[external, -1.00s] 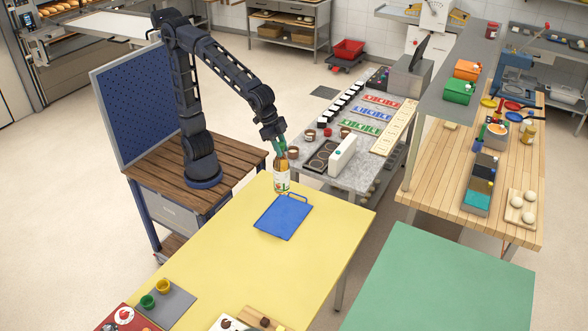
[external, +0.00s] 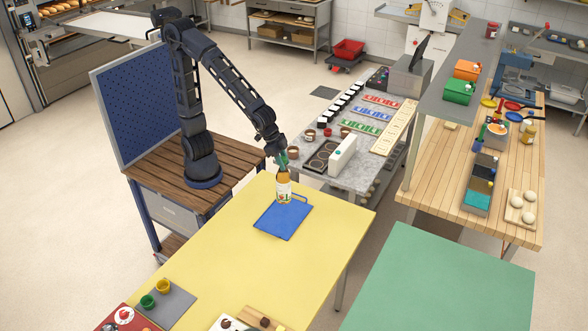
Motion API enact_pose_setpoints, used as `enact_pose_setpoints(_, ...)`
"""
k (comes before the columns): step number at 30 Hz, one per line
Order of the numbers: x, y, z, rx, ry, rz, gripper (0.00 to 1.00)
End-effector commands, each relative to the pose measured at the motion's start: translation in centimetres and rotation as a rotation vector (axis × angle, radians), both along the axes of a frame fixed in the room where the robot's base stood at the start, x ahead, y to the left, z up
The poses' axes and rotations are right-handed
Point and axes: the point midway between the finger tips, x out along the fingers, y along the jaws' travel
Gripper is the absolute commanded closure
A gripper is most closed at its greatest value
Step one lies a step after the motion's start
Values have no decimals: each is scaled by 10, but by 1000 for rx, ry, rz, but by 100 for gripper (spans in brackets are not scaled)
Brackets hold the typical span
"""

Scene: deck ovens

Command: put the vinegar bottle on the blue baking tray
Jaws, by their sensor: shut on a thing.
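The vinegar bottle (external: 283,188) is amber with a pale label and stands upright in the external view. My gripper (external: 282,162) is shut on its top. The bottle's lower end overlaps the far edge of the blue baking tray (external: 279,222) in the picture. I cannot tell whether the bottle touches the tray or hangs just above it. The tray is flat with a handle loop at its far right, and lies on the yellow table. The bottle hides part of the tray's far edge.
The yellow table (external: 230,255) is clear around the tray. Green and yellow cups (external: 155,293) stand on a grey mat at its near left. A grey counter (external: 350,175) with small pots and a white box lies behind. A green table (external: 440,285) is at right.

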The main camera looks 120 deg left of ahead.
Motion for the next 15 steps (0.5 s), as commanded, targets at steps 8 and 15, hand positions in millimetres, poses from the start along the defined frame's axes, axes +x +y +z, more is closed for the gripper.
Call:
enact_pose_setpoints(8,0,0,-43,0,1,0,100)
enact_pose_setpoints(15,0,0,-57,0,1,-1,100)
